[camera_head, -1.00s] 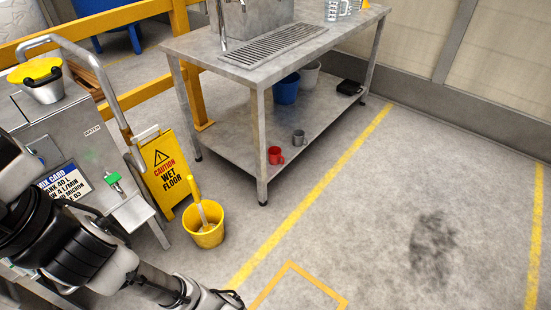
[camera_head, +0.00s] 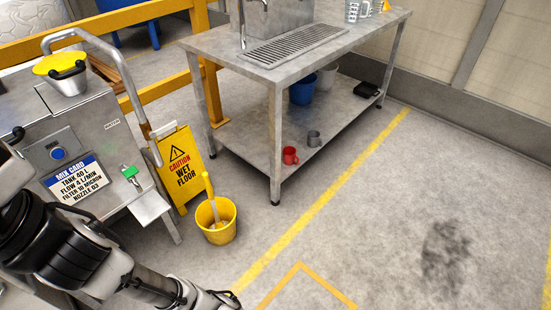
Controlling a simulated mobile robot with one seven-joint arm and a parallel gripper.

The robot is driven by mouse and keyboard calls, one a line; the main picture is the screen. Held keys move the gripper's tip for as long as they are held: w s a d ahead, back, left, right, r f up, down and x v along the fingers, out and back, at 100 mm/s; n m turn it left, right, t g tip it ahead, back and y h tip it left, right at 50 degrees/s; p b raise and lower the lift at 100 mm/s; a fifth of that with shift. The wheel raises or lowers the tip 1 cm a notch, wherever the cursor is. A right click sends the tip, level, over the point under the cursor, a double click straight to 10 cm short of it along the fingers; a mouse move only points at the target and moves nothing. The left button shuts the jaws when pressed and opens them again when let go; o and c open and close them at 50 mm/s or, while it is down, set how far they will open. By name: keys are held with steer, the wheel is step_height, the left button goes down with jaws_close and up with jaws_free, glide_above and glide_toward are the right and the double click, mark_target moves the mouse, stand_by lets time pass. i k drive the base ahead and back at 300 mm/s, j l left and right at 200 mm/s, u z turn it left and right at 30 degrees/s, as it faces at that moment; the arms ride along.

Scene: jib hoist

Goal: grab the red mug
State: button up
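The red mug (camera_head: 290,156) stands on the lower shelf (camera_head: 259,143) of the metal table, near the shelf's front edge and close to a table leg. A grey mug (camera_head: 314,138) stands just right of and behind it. My arm reaches in from the lower left corner. Its far end shows at the bottom edge, well short of the table, and my gripper's fingers are not visible there.
A yellow bucket (camera_head: 216,221) and a yellow wet floor sign (camera_head: 181,168) stand between my arm and the table. A metal cart (camera_head: 90,140) is at left. A blue bucket (camera_head: 302,89) and a black box (camera_head: 367,90) sit on the shelf. The floor at right is clear.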

mark_target(289, 153)
steer(key=i+l+u, duration=0.15)
steer(key=l+u, duration=0.2)
steer(key=i+l+u, duration=0.1)
steer(key=l+u, duration=0.55)
steer(key=l, duration=0.7)
steer(key=i+l, duration=0.1)
steer(key=l, duration=1.2)
steer(key=i+l, duration=0.15)
steer(key=l, duration=0.5)
steer(key=i, duration=1.45)
steer(key=j+u, duration=0.05)
steer(key=j, duration=0.05)
